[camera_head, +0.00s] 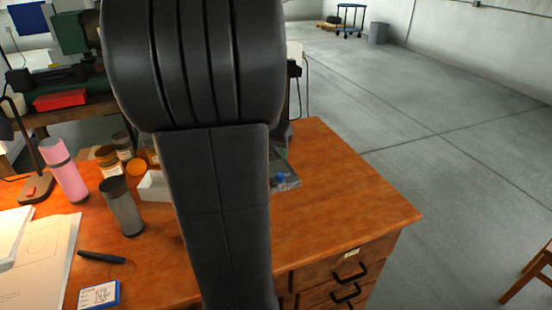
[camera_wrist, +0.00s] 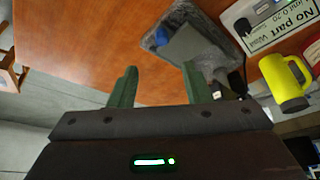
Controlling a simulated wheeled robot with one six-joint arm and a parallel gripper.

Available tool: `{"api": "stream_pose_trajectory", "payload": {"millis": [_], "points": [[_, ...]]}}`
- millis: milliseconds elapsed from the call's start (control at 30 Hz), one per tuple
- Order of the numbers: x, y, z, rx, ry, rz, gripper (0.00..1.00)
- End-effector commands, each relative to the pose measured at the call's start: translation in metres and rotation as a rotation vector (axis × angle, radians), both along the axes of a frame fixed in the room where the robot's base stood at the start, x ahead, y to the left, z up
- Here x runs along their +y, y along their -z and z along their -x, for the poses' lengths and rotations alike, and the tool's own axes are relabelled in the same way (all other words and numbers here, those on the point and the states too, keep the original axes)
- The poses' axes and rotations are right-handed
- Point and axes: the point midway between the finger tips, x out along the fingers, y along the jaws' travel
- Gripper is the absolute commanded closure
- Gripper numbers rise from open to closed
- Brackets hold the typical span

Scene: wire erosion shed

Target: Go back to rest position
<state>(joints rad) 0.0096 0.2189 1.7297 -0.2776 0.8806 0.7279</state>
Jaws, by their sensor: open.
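My gripper (camera_wrist: 160,84) shows in the wrist view with its two green fingers spread apart and nothing between them. It is above the orange wooden desk (camera_wrist: 95,35), with the desk edge and grey floor below in that picture. In the head view my arm fills the middle and hides the gripper. The desk (camera_head: 340,190) shows on both sides of the arm.
A clear bag or tray (camera_wrist: 160,37) with grey contents lies beyond the fingers, near a white sign (camera_wrist: 272,22) and a yellow mug (camera_wrist: 285,84). A pink bottle (camera_head: 64,170), grey bottle (camera_head: 122,208) and papers (camera_head: 38,265) occupy the desk's left. Open floor (camera_head: 440,130) lies right.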

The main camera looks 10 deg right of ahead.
Motion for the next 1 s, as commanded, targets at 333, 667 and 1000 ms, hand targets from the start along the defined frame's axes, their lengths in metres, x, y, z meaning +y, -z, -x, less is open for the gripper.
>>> {"api": "stream_pose_trajectory", "payload": {"millis": [333,667,1000], "points": [[0.003,-0.012,0.005,0.002,0.000,0.000,0.56],[0.001,-0.002,0.002,0.004,0.001,0.000,0.56],[-0.012,0.056,-0.018,0.006,0.001,-0.001,0.56]]}}
